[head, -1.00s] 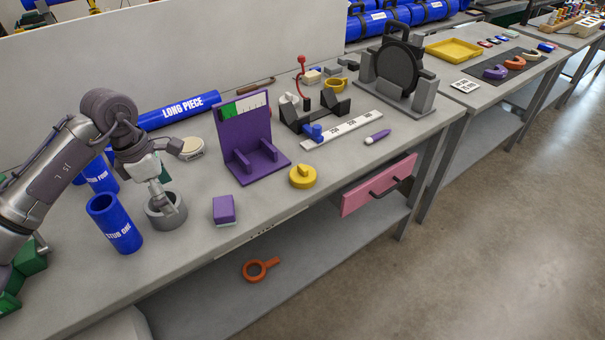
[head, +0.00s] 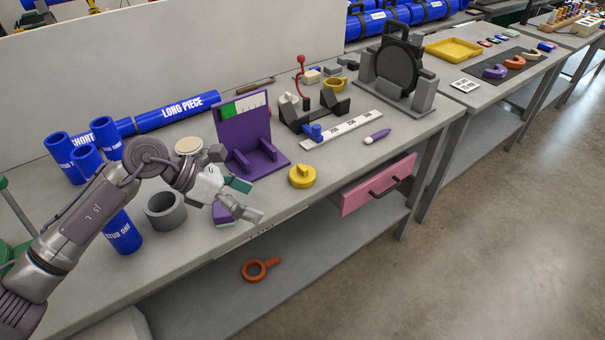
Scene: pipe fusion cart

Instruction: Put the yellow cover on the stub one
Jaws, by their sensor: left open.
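The yellow cover (head: 302,177) is a round cap with a raised grip on top. It lies on the bench near the front edge, right of the purple stand. The blue tube marked STUB ONE (head: 122,236) stands upright at the left of the bench, partly hidden behind my left arm. Its top is covered by the arm. My left gripper (head: 247,202) is open and empty above the purple block, left of the yellow cover and apart from it. My right gripper does not show.
A grey ring cup (head: 165,210) stands right of stub one. A purple block (head: 222,214) lies under my left gripper. The purple stand (head: 247,140) rises behind it. More blue tubes (head: 62,152) stand at the back left. A pink drawer (head: 377,184) sticks out below the bench front.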

